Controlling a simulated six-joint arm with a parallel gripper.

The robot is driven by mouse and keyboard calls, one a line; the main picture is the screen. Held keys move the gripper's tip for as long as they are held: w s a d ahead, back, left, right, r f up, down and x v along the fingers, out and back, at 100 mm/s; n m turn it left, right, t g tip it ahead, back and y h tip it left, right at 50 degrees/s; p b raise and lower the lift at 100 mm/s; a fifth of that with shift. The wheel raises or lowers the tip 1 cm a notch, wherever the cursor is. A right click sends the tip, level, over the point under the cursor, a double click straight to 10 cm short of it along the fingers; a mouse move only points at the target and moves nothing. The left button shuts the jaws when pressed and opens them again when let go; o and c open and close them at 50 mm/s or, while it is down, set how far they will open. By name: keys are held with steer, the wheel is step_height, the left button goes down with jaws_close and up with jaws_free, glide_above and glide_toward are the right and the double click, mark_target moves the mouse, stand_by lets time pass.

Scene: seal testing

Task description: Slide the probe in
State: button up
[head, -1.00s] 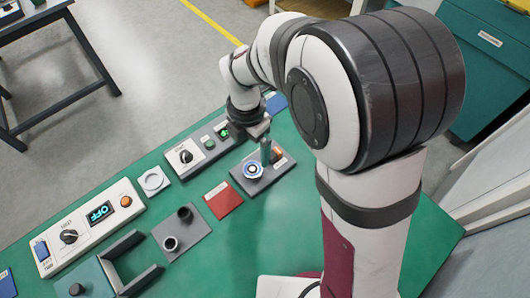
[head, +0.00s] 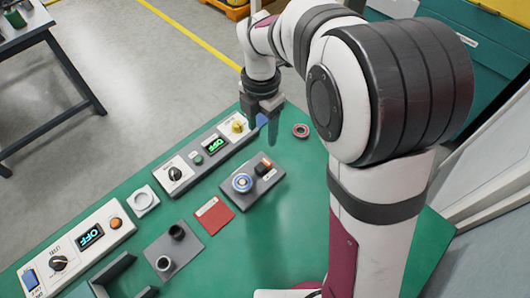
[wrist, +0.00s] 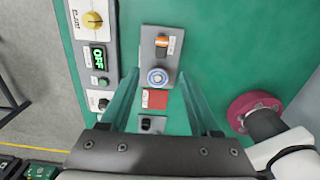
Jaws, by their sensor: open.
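No part can be picked out for certain as the probe.
A control box (head: 189,173) with a dial, a green OFF display and a yellow knob lies left of the plate. A red card (head: 214,215), a grey block with dark cylinders (head: 172,252), a white ring piece (head: 142,199) and a reddish ring (head: 301,130) lie around.

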mark_target(267, 162)
steer(key=f, duration=1)
steer(key=d+f, duration=0.1)
steer(key=f, duration=0.3)
steer(key=shift+w+f, duration=0.4)
jaws_close()
